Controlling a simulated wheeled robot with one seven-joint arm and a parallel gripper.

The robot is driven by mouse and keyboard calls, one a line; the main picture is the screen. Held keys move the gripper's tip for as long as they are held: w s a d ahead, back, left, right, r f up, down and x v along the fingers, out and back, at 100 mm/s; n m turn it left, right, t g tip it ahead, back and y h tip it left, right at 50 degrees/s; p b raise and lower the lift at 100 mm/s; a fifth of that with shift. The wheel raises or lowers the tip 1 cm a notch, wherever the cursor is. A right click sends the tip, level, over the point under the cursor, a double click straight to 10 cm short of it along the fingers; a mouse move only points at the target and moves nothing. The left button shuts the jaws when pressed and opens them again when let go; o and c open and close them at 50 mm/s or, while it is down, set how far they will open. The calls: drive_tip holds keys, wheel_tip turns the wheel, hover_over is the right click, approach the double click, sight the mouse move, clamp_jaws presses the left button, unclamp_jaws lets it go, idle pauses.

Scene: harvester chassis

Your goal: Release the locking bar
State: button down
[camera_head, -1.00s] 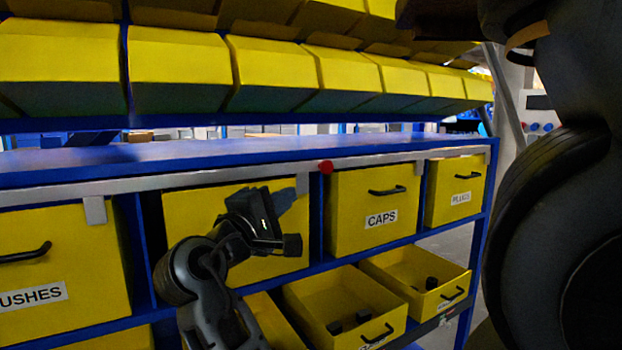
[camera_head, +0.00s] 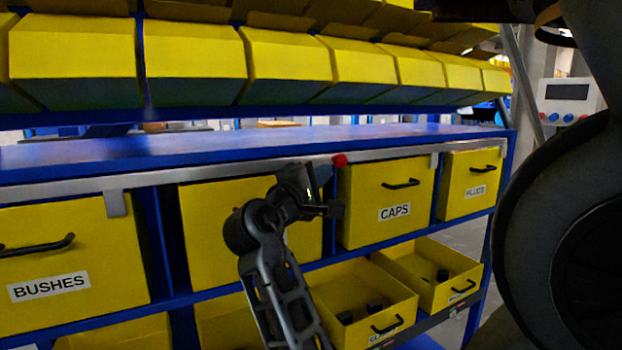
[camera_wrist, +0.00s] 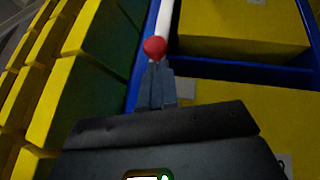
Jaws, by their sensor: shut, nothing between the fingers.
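The locking bar (camera_head: 150,179) is a long grey metal strip across the front of the blue rack, along the tops of the yellow drawers, with short tabs hanging over them. A red knob (camera_head: 339,160) sits on it near the upper left corner of the CAPS drawer (camera_head: 362,212). My gripper (camera_head: 322,177) is shut and empty, just left of and slightly below the knob. In the wrist view, the closed fingertips (camera_wrist: 156,80) point at the red knob (camera_wrist: 154,47), with the pale bar running on beyond it. I cannot tell whether they touch it.
The blue shelf top (camera_head: 200,147) above the bar is clear. Yellow bins (camera_head: 285,65) hang over it. Open lower bins (camera_head: 362,308) with dark parts stick out below. A large dark wheel (camera_head: 560,230) stands close on the right.

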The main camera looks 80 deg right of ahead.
sight(346, 165)
drive_tip(key=shift+s+d+r, duration=0.1)
drive_tip(key=shift+s+d, duration=0.15)
drive_tip(key=shift+d, duration=0.4)
drive_tip(key=s+d+p, duration=0.2)
drive_tip(key=s, duration=0.1)
drive_tip(key=shift+s+d+r, duration=0.15)
drive_tip(key=shift+s+d, duration=0.1)
drive_tip(key=shift+d, duration=0.1)
drive_tip(key=shift+s+d, duration=0.2)
drive_tip(key=shift+s, duration=0.1)
drive_tip(key=shift+f, duration=0.2)
